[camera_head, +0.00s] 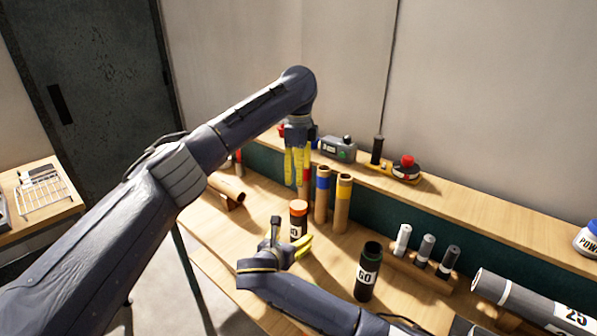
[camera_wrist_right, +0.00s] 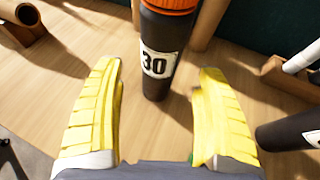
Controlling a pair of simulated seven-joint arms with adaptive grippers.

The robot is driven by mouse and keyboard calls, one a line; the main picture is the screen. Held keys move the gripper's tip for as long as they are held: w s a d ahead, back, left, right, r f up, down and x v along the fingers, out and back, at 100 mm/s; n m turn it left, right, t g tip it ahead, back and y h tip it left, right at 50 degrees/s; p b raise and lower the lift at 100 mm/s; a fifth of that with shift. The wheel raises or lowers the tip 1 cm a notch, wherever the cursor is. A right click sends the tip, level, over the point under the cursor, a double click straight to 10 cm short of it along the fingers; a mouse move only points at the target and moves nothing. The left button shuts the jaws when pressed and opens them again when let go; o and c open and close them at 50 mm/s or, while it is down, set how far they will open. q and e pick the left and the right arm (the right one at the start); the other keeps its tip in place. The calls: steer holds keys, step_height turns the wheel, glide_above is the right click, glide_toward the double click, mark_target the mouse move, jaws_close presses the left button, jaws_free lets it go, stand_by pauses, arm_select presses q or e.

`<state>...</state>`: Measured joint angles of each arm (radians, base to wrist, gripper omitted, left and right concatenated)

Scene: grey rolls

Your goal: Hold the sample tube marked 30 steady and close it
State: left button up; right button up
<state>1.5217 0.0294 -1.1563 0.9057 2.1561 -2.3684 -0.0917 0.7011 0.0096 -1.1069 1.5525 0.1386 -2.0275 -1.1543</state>
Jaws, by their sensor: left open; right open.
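The tube marked 30 (camera_head: 297,232) is dark and stands upright on the table, with an orange top (camera_head: 298,207). I cannot tell if that top is a fully seated cap. In the right wrist view the tube (camera_wrist_right: 157,85) shows its white 30 label, with the ridged orange top cut off by the upper edge. My right gripper (camera_wrist_right: 162,68) is open and empty, low, its yellow fingers to either side of the tube's line and the tube just beyond. It also shows in the head view (camera_head: 291,236). My left gripper (camera_head: 297,178) is open, pointing down above the orange top.
A dark tube marked 60 (camera_head: 368,272) with a green rim stands to the right. Cardboard rolls with blue (camera_head: 321,200) and yellow (camera_head: 342,205) bands stand close behind tube 30. A rack (camera_head: 420,272) of grey tubes and a large roll marked 25 (camera_head: 525,300) lie further right.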

steer(key=shift+v, duration=2.9)
